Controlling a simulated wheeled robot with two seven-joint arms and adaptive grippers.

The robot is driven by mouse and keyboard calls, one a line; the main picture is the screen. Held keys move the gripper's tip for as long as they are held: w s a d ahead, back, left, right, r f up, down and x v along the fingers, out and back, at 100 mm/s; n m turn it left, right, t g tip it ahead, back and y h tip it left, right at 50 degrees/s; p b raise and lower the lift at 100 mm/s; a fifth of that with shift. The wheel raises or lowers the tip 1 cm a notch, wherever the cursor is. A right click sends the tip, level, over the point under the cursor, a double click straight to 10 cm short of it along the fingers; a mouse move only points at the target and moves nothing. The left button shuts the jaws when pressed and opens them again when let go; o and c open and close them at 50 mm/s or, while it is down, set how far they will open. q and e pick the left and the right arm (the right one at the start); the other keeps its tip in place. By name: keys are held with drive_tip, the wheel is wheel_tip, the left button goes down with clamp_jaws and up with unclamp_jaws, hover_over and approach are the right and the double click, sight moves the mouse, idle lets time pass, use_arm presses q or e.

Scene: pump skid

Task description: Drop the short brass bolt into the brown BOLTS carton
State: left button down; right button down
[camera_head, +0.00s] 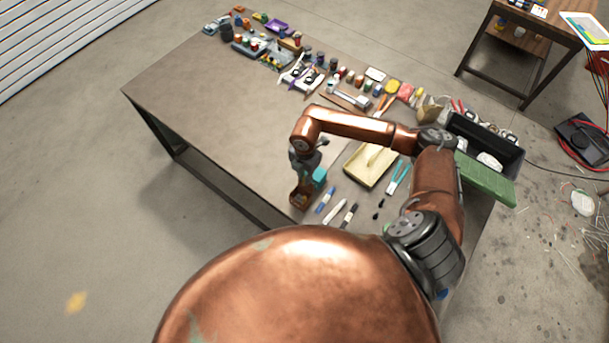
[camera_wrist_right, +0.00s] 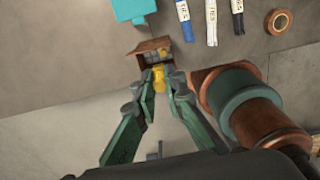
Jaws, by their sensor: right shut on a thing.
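The brass bolt (camera_wrist_right: 159,78) is yellow and held between the fingertips of my right gripper (camera_wrist_right: 157,84), which is shut on it. The brown carton (camera_wrist_right: 150,45) is open and lies just beyond the fingertips in the right wrist view, with some small grey and yellow pieces inside. The bolt's far end appears over the carton's near side; I cannot tell its height above it. In the head view the carton (camera_head: 299,201) sits near the table's front edge, with my right gripper (camera_head: 301,182) over it and partly hiding it. My left gripper is not in view.
A teal block (camera_head: 320,176) stands close beside the carton. Several marker pens (camera_head: 336,211) lie to its right. A cream tray (camera_head: 370,164) and teal-handled pliers (camera_head: 398,176) lie farther right. The left part of the table (camera_head: 200,95) is clear.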

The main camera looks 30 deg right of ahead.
wheel_tip(320, 180, down, 6)
drive_tip(key=b, duration=0.4)
drive_tip(key=c, duration=1.9)
unclamp_jaws()
wheel_tip(320, 180, up, 12)
drive_tip(key=shift+r, duration=0.1)
